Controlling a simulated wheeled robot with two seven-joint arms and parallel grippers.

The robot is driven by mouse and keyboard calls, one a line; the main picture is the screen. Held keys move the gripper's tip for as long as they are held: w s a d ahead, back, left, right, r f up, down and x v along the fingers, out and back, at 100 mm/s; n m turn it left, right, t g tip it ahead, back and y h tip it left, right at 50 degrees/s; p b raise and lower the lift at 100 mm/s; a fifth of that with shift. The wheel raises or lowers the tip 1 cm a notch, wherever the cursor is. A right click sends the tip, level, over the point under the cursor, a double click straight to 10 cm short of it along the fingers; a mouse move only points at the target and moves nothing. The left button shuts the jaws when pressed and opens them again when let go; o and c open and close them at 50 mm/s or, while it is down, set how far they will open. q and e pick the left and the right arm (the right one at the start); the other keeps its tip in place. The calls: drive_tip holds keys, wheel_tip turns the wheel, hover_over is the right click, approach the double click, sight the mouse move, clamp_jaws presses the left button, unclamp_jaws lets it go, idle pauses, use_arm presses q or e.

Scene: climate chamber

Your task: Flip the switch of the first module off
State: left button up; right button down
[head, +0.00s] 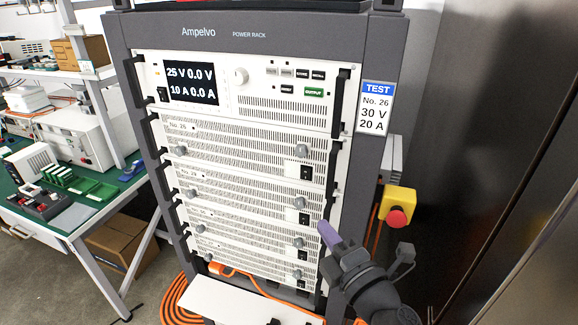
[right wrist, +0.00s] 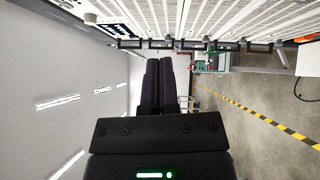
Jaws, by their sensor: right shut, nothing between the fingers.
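The grey Ampelvo power rack (head: 371,60) fills the middle of the head view. Below the display unit (head: 245,95) sit several white modules with perforated fronts. The top one of these (head: 240,150) has a black rocker switch (head: 306,172) at its right, under a round knob. The module below it (head: 240,190) has a like switch (head: 304,218). I cannot tell the rocker positions. My right gripper (head: 326,232) is shut and empty, its purple-grey tip near the rack's right edge, below and right of the top module's switch. Its shut fingers (right wrist: 158,86) show in the right wrist view. My left gripper is out of view.
A yellow box with a red emergency button (head: 397,216) stands right of the rack. Black handles (head: 335,100) line the module edges. Orange cables (head: 180,300) lie on the floor. A green-topped bench (head: 85,215) is at left; a dark metal wall is at right.

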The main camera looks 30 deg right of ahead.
drive_tip(key=p, duration=0.1)
approach(306, 174)
drive_tip(key=w+a, duration=0.4)
drive_tip(key=w+d, duration=0.1)
drive_tip(key=w+d+r, duration=0.1)
drive_tip(key=w, duration=0.1)
drive_tip(key=shift+d, duration=0.4)
drive_tip(key=shift+w+d, duration=0.2)
drive_tip(key=shift+d, duration=0.1)
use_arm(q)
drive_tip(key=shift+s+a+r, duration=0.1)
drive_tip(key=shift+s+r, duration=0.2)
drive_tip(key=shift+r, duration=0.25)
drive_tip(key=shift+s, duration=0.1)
